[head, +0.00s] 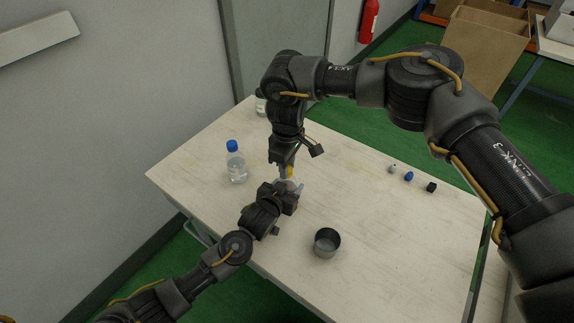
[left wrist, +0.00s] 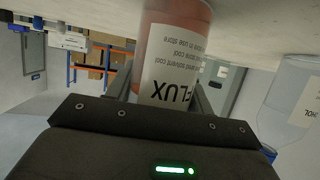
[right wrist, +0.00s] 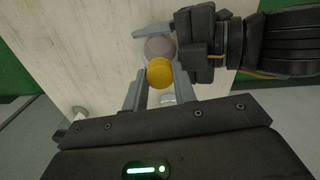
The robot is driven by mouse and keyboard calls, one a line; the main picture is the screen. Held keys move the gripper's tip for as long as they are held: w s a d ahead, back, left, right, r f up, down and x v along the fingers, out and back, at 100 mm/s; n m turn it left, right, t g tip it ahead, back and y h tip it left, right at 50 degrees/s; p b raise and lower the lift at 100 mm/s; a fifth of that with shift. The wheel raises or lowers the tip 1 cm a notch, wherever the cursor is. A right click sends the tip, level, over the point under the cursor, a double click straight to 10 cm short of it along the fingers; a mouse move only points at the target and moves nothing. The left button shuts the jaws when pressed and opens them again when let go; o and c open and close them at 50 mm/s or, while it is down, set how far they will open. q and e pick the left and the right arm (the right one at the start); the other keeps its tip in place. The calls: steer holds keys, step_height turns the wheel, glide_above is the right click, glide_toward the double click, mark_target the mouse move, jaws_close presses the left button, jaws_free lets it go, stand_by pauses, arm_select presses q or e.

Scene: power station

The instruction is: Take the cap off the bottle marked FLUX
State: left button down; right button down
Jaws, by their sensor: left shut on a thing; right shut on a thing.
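The FLUX bottle (left wrist: 168,62) has a white label and reddish contents; in the left wrist view it appears upside down. In the head view it (head: 287,184) is mostly hidden by my grippers. My left gripper (head: 284,194) is shut around the bottle's body from the side. The yellow cap (right wrist: 159,72) lies between the fingers of my right gripper (right wrist: 157,88), which points down from above and is shut on it. The cap also shows in the head view (head: 291,171). I cannot tell whether the cap still touches the bottle's neck.
A clear bottle with a blue cap (head: 236,167) stands left of the grippers. Another bottle (head: 260,105) stands at the table's back corner. An open metal cup (head: 326,243) stands in front. Small white, blue (head: 409,176) and black (head: 431,187) items lie right. The table's right middle is clear.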

arm_select(q)
steer(key=shift+s+f, duration=0.1)
steer(key=shift+f, duration=0.1)
arm_select(e)
steer(key=n, duration=0.7)
steer(key=shift+n, duration=0.3)
steer(key=n, duration=1.4)
steer(key=shift+r+n, duration=0.1)
steer(key=shift+n, duration=0.2)
steer(key=n, duration=0.5)
steer(key=shift+a, duration=0.1)
steer(key=n, duration=1.5)
steer(key=shift+s+n, duration=0.1)
steer(key=shift+n, duration=0.2)
steer(key=n, duration=0.5)
